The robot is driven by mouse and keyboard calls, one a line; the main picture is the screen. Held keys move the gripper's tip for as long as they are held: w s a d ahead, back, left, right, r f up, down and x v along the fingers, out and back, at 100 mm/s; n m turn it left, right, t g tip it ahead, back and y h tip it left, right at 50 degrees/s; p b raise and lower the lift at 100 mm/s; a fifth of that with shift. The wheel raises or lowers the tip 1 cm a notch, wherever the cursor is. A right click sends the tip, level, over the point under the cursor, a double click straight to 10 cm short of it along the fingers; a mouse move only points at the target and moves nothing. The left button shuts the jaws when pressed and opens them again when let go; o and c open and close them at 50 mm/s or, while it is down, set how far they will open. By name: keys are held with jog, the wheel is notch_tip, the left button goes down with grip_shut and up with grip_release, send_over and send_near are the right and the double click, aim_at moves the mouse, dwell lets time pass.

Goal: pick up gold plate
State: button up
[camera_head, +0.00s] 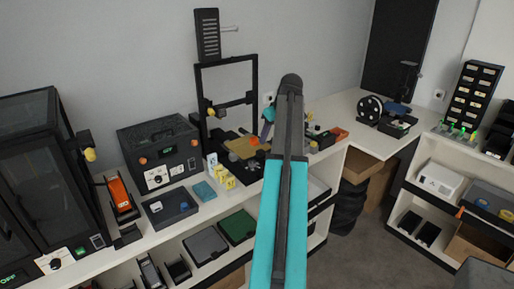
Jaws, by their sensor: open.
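A flat gold-brown plate (243,148) lies on the bed of the black frame-type printer on the white counter, left of my arm. A small orange item lies at its right edge. My arm, teal and dark grey, rises through the middle of the picture and covers part of the counter. My gripper (265,132) shows only as a small dark part left of the arm, close to the plate's right side. Its fingers are too small and too covered to make out. I see nothing held, and I cannot tell the gap to the plate.
The black printer frame (197,100) stands upright around the plate. Left of it are a black box (158,150), yellow blocks (222,177) and a teal block (204,191). A filament spool (370,109) stands at the back right. Grey floor (370,245) is open at right centre.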

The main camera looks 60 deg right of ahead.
jog(key=p, duration=0.1)
send_over(263, 152)
jog(key=s+a, duration=0.1)
jog(key=s, duration=0.2)
jog(key=shift+w+f, duration=0.15)
jog(key=shift+f, duration=2.15)
jog(key=shift+w+f, duration=0.1)
jog(key=shift+p+x, duration=1)
jog(key=shift+x, duration=0.3)
jog(key=shift+p+x, duration=0.3)
jog(key=shift+x, duration=0.85)
jog(key=shift+w+d, duration=0.1)
jog(key=shift+w, duration=0.05)
grip_shut()
